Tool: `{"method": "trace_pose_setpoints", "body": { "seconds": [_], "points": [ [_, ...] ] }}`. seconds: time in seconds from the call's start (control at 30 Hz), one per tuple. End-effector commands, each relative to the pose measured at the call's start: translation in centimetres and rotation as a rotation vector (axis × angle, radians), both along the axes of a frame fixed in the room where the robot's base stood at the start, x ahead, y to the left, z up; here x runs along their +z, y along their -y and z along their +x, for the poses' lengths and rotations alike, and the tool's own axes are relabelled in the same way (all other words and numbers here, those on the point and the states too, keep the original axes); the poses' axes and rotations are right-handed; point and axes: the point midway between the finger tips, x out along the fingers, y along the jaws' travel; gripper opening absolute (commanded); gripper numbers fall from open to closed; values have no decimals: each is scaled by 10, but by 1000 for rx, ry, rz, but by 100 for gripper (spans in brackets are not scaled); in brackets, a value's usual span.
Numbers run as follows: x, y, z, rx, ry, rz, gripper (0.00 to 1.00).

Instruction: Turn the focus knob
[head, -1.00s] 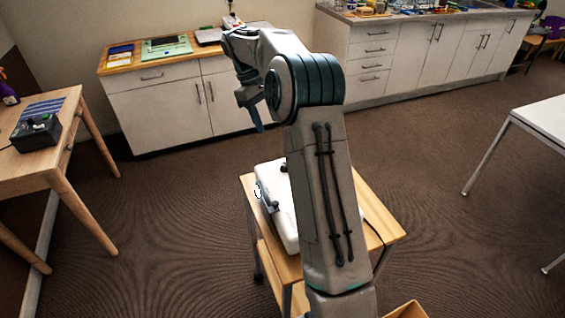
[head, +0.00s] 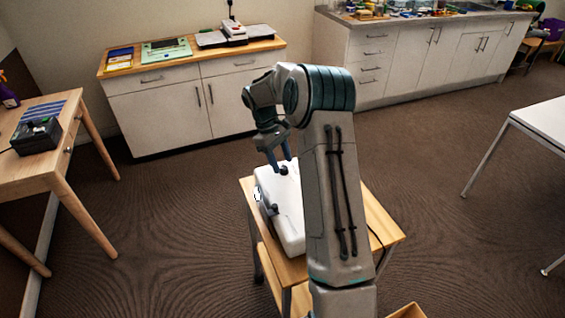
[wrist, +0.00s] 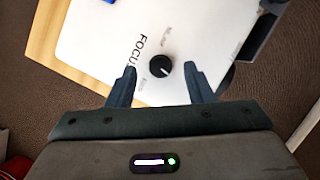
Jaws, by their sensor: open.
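The focus knob (wrist: 160,67) is a round black knob with a white pointer line, on the top of a white device (wrist: 95,45) beside the printed word FOCUS. In the head view the knob (head: 283,170) shows on the white device (head: 286,205), which rests on a small wooden cart. My gripper (wrist: 161,78) is open and empty, its two dark fingertips apart on either side of the knob in the wrist view. In the head view my gripper (head: 280,165) is just above the knob. I cannot tell whether a finger touches it.
The wooden cart (head: 382,215) stands on open brown carpet. A second dark knob (head: 273,210) is on the device's near left part. A wooden table (head: 60,150) with a dark box (head: 37,136) is at left. Cabinets line the back wall. A white table (head: 545,120) is at right.

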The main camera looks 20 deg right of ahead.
Motion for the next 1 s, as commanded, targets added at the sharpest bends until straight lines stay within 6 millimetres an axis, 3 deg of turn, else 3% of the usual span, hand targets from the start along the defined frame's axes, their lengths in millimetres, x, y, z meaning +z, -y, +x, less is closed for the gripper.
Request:
{"method": "trace_pose_setpoints", "body": {
  "seconds": [0.2, 0.47, 0.63, 0.67, 0.83, 1.0],
  "points": [
    [-15, 3, -5, -1, 1, 1, 47],
    [-17, 3, -6, -1, 1, 0, 47],
    [-16, 3, -6, -1, 1, 0, 6],
    [-16, 3, -6, -1, 1, 0, 3],
    [-16, 4, -5, -30, 1, 1, 3],
    [-16, 4, -5, -183, 0, 0, 3]
  ]
}}
